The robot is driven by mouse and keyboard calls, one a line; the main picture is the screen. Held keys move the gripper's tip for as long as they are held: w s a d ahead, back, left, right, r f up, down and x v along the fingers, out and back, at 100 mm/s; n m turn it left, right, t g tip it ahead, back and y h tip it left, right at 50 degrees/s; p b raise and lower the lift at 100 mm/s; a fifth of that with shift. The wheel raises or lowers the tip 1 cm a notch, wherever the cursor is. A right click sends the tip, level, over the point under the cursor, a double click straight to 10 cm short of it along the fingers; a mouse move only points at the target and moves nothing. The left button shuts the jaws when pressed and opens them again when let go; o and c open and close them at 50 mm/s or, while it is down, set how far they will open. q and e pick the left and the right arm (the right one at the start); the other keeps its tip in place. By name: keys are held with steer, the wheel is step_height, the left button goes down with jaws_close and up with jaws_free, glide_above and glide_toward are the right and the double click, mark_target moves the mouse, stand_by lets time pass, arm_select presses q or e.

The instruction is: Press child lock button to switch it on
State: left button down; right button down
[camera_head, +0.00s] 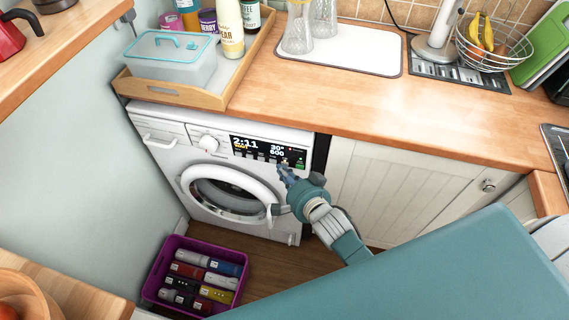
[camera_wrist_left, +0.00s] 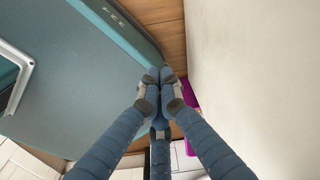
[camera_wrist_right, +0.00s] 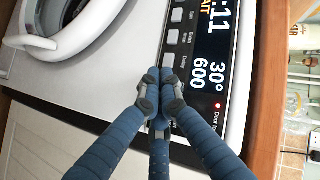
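The white washing machine (camera_head: 220,185) stands under the counter in the head view. Its black display (camera_head: 262,148) reads 2:11, 30° and 600. My right gripper (camera_head: 284,172) is in front of the panel's right end, with its fingertips together and nothing held. In the right wrist view the right gripper (camera_wrist_right: 160,85) covers part of the row of grey buttons (camera_wrist_right: 174,38); contact cannot be told. The child lock button cannot be picked out; a red light (camera_wrist_right: 218,105) shows by "Door lo...". My left gripper (camera_wrist_left: 161,82) is shut and empty in the left wrist view.
A wooden counter (camera_head: 390,110) overhangs the machine. A purple crate (camera_head: 158,272) of bottles stands on the floor before it. White cabinet doors (camera_head: 395,185) are to the right. The machine's round door (camera_head: 228,192) is closed, below the panel.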

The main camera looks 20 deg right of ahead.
steer(key=shift+s+a, duration=0.3)
steer(key=shift+s, duration=0.15)
steer(key=s+a, duration=0.1)
steer(key=s, duration=0.1)
steer(key=s+a+p, duration=0.1)
steer(key=s, duration=0.1)
steer(key=shift+a+p, duration=0.3)
steer(key=shift+a, duration=0.1)
stand_by(0.7)
steer(key=s+d+f+n+g, duration=0.1)
steer(key=s+f+n+g, duration=0.15)
steer(key=s+f, duration=0.5)
steer(key=s+d+f+n+g, duration=0.1)
steer(key=s+f+n+g, duration=0.2)
steer(key=f, duration=0.8)
steer(key=s+f+n+g, duration=0.1)
steer(key=s+f+n, duration=0.1)
steer(key=s+f, duration=0.6)
steer(key=s+d+f+n+g, duration=0.2)
steer(key=s+f, duration=0.2)
steer(key=s, duration=0.3)
steer(key=s+d+f+n+g+h, duration=0.1)
steer(key=s+d+f+n+g, duration=0.1)
steer(key=s, duration=0.6)
steer(key=s+d+f+n+g, duration=0.2)
steer(key=s+d+f, duration=0.1)
steer(key=s+f, duration=0.3)
steer(key=shift+s+d+n+h, duration=0.2)
steer(key=shift+s+n+h, duration=0.15)
steer(key=shift+s, duration=0.4)
